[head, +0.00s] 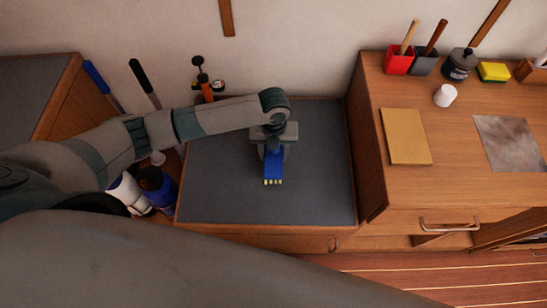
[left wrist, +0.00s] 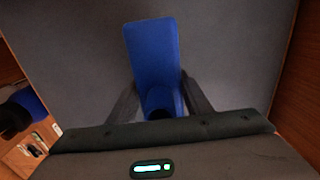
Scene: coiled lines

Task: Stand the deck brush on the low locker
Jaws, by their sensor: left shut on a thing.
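The deck brush (head: 273,165) has a blue body with pale yellow bristles showing at its near end. My left gripper (head: 274,145) is shut on it, above the grey top of the low locker (head: 225,195). In the left wrist view, the blue brush (left wrist: 153,55) lies between the two dark fingers of the gripper (left wrist: 160,90), its broad head reaching away from them. Whether the brush touches the locker top is hard to tell. The gripper hides part of the brush. My right gripper is not in view.
A higher wooden cabinet (head: 450,180) walls the right side. At the left stand a dark-topped cabinet (head: 40,85), blue and white bottles (head: 158,187) and long handles (head: 143,80). An orange object (head: 206,88) stands at the back. The locker top around the brush is clear.

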